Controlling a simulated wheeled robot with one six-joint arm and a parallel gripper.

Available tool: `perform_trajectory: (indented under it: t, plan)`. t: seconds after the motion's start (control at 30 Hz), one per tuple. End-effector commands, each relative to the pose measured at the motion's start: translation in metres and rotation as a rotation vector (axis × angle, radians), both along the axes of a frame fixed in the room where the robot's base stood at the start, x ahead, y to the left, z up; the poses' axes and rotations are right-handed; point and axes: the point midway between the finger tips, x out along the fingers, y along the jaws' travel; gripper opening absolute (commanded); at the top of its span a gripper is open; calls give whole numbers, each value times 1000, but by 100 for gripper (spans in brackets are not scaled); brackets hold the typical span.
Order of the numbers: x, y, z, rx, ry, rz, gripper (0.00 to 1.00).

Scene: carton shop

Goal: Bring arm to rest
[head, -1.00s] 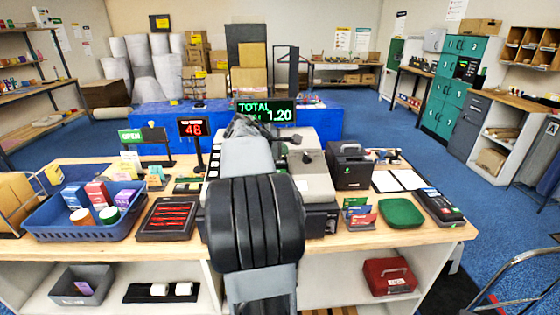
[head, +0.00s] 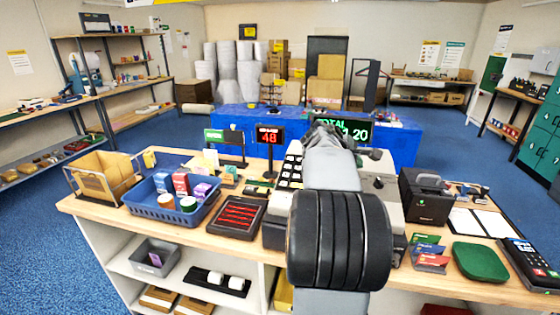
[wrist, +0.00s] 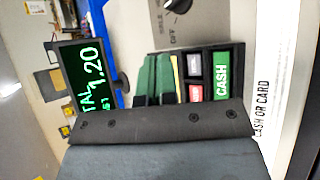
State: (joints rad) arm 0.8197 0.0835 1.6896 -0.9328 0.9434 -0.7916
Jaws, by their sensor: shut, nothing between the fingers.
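My arm reaches forward over the counter (head: 115,205), its dark ribbed joint large in the head view. My gripper (head: 323,132) is at the arm's far end, over the cash register (head: 392,205), small and partly hidden by the arm. In the wrist view the dark bar of my gripper (wrist: 158,118) lies across the lower middle, in front of the register's keys, with a green CASH key (wrist: 221,74) beside it. The gripper is shut and holds nothing. Whether it touches the keys I cannot tell.
A lit total display (head: 356,131) and a red number display (head: 270,135) stand close by. A blue basket (head: 150,212), a black tray of red pens (head: 236,216), a black box (head: 427,197) and a green dish (head: 480,262) crowd the counter. Blue floor lies free at left.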

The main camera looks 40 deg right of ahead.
Motion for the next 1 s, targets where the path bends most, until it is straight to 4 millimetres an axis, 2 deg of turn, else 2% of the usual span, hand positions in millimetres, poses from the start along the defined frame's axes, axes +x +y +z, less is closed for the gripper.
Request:
perform_trajectory:
  t: [0.17,0.23,0.27,0.37,0.47,0.5,0.63,0.7,0.8,0.9,1.0]
  plan:
    - [0,1,0,0,-1,0,0]
    - [4,6,-1,7,-16,5,0]
    - [7,12,-2,14,-29,9,0]
    - [23,45,-11,60,-110,25,0]
    - [44,102,-25,150,-240,42,0]
    - [51,130,-32,199,-297,44,0]
    - [60,221,-59,383,-460,31,0]
    - [57,268,-74,487,-527,10,0]
    - [45,325,-93,630,-594,-34,0]
    - [30,370,-109,751,-630,-83,0]
    - [15,403,-122,843,-646,-132,0]
